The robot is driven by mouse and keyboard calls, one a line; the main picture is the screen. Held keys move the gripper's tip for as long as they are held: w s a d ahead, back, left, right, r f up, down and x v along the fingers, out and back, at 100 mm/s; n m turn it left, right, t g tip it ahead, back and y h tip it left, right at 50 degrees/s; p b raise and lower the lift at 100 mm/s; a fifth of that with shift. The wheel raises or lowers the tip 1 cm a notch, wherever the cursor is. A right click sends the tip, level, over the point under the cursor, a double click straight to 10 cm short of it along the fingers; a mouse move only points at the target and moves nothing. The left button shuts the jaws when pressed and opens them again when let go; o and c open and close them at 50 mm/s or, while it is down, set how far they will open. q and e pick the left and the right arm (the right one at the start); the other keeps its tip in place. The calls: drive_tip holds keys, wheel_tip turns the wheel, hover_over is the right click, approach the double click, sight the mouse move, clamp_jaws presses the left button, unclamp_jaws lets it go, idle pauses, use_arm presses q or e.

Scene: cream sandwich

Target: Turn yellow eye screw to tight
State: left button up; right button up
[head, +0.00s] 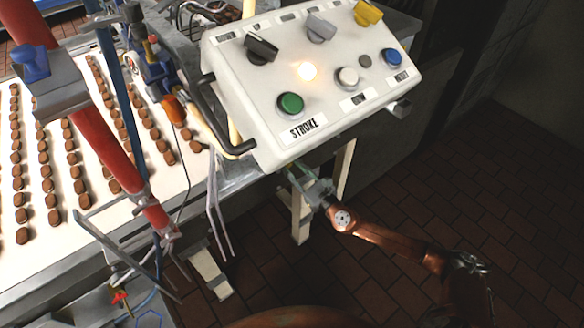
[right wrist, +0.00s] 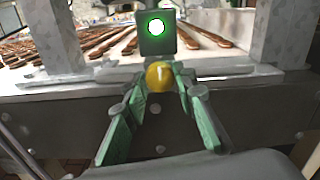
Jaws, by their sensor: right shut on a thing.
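In the right wrist view the yellow eye screw (right wrist: 160,75) shows as a small rounded yellow head with a pale slit. It sits just below a grey block (right wrist: 157,33) with a glowing green light. My right gripper (right wrist: 161,84) has its green-padded fingertips on both sides of the yellow head and is shut on it. In the head view my right gripper (head: 303,178) is under the front edge of the white control box (head: 250,110), and the eye screw is hidden there. My left gripper is not in view.
The control box carries grey switches, a yellow switch (head: 368,12), and a green button (head: 290,104). A white conveyor (head: 95,195) with rows of brown biscuits lies at left, with a red tube (head: 95,118) across it. The brick-tiled floor (head: 440,200) at right is clear.

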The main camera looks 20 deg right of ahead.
drive_tip(key=m, duration=0.8)
drive_tip(key=shift+m, duration=0.3)
drive_tip(key=shift+m+p, duration=1.75)
drive_tip(key=shift+m, duration=2.75)
